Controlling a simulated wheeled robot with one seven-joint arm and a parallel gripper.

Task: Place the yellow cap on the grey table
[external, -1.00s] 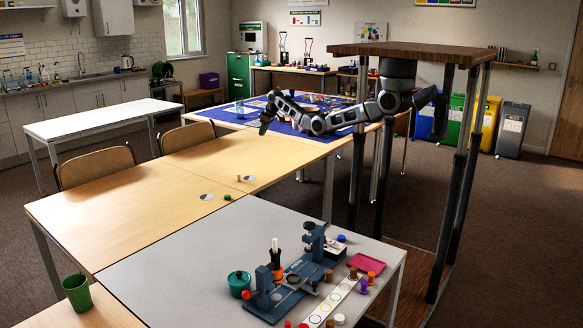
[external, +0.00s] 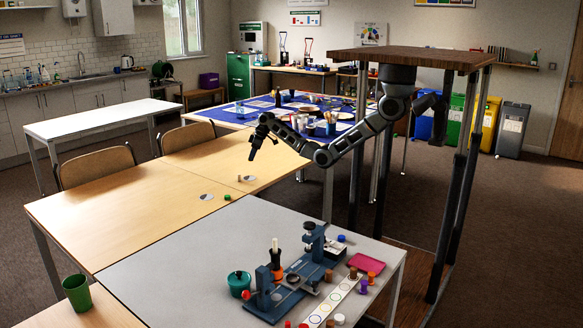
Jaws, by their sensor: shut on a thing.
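My gripper (external: 254,154) hangs pointing down over the wooden table (external: 130,205), beyond the grey table (external: 160,262). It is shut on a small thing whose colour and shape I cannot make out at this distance. I cannot pick out the yellow cap with certainty in the external view. The grey table stands in front, with its left half bare and several things on its right half.
On the grey table stand a blue press (external: 311,245), a teal pot (external: 239,283), a pink tray (external: 366,262) and a white strip with circles (external: 335,300). A green cap (external: 227,197) lies on the wooden table. A green cup (external: 77,293) stands front left.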

